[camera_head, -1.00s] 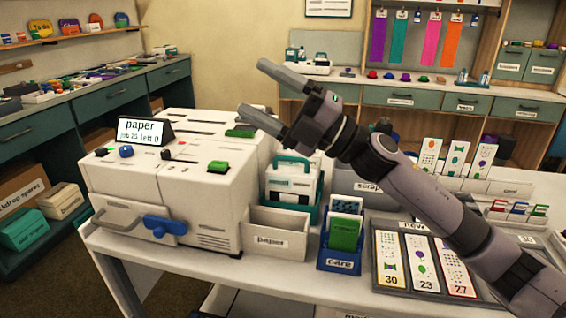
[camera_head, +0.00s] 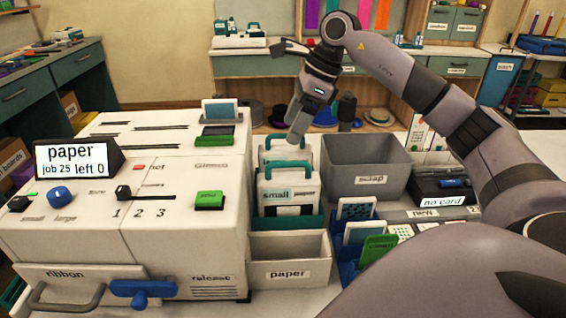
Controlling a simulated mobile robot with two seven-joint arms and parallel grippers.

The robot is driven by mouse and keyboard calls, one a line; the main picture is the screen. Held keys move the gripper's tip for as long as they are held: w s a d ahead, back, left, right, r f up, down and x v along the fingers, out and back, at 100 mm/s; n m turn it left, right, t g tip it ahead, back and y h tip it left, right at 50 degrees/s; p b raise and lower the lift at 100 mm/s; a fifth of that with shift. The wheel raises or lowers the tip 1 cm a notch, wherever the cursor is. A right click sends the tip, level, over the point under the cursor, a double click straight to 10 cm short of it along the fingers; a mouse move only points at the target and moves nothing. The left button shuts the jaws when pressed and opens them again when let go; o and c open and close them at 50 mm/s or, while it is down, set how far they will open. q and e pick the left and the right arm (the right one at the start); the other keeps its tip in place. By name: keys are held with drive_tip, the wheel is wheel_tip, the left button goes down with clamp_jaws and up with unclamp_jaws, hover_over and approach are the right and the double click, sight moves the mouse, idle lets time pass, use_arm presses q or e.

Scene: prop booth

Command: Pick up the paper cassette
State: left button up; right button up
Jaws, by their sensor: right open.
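A white paper cassette (camera_head: 288,198) with a teal handle and a label reading "small" stands upright in a teal rack (camera_head: 285,222) on the table. A second white cassette with a teal handle (camera_head: 285,141) stands just behind it. My right gripper (camera_head: 322,120) is open and empty, its fingers pointing down, above and behind the cassettes in the picture. No contact with either cassette is clear. My left gripper is not in view.
A white printer (camera_head: 130,230) stands left of the rack; its screen (camera_head: 77,158) reads "paper, job 25 left 0". An empty-looking bin labelled "paper" (camera_head: 289,274) is in front. A grey scrap bin (camera_head: 366,166) stands right, with card holders nearby.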

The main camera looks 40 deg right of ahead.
sight(287, 148)
drive_tip(key=shift+f, duration=0.45)
drive_tip(key=x, duration=0.3)
drive_tip(key=s+x, duration=0.1)
drive_tip(key=x, duration=0.1)
drive_tip(key=shift+a+f, duration=0.15)
drive_tip(key=shift+f, duration=0.15)
drive_tip(key=shift+w+a+f, duration=0.15)
drive_tip(key=shift+w+f, duration=0.05)
drive_tip(key=shift+f, duration=0.25)
drive_tip(key=shift+r, duration=0.1)
drive_tip(key=c, duration=1.3)
wheel_tip(287, 148, up, 20)
drive_tip(key=p, duration=0.2)
